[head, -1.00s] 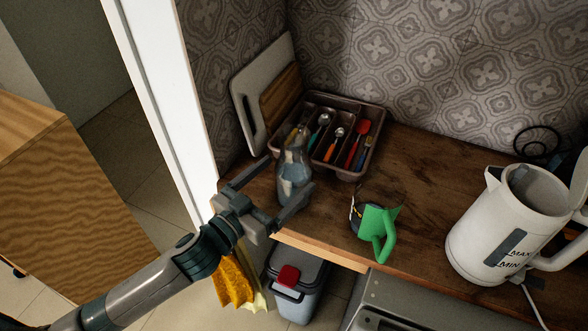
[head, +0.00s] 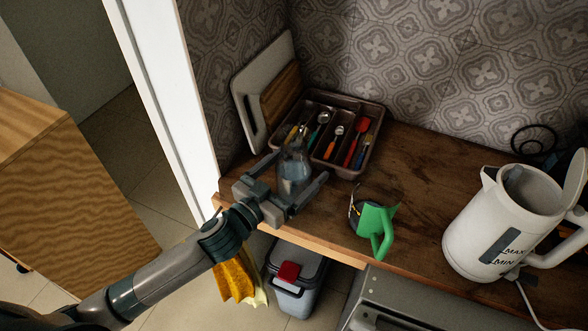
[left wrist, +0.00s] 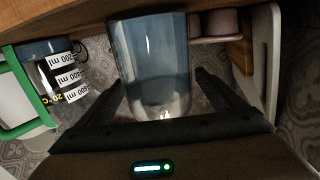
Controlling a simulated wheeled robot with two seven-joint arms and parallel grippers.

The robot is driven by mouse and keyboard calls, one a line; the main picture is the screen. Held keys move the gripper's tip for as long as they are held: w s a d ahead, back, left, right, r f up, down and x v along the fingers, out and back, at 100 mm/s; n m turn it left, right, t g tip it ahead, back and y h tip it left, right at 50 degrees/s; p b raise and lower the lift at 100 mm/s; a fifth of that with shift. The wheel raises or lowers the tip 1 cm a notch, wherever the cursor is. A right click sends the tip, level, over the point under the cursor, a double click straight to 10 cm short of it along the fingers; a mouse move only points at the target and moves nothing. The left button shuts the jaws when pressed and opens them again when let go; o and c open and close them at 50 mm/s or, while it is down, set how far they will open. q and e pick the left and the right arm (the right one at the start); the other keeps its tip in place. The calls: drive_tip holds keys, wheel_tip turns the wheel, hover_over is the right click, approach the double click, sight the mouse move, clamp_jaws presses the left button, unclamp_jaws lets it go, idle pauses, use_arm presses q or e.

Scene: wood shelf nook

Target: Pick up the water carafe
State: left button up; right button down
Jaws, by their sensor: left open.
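The water carafe (head: 293,172) is clear glass with bluish water and stands upright on the wooden counter, in front of the cutlery tray. My left gripper (head: 296,177) is open, with one finger on each side of the carafe's lower body. In the left wrist view the carafe (left wrist: 152,65) fills the middle between the two dark fingers (left wrist: 160,92). My right gripper is not in view.
A brown cutlery tray (head: 345,172) with utensils sits behind the carafe. A green-handled measuring cup (head: 377,226) stands to the right, also visible in the left wrist view (left wrist: 66,75). A white kettle (head: 510,225) is further right. Cutting boards (head: 262,95) lean at the left wall.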

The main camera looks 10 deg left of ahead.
sight(306, 129)
use_arm(q)
drive_tip(key=shift+x, duration=1.5)
drive_tip(key=shift+s, duration=0.1)
drive_tip(key=shift+c, duration=0.4)
drive_tip(key=shift+r, duration=0.1)
drive_tip(key=c, duration=1.6)
drive_tip(key=shift+r, duration=0.1)
wheel_tip(306, 129, up, 10)
drive_tip(key=shift+f, duration=0.1)
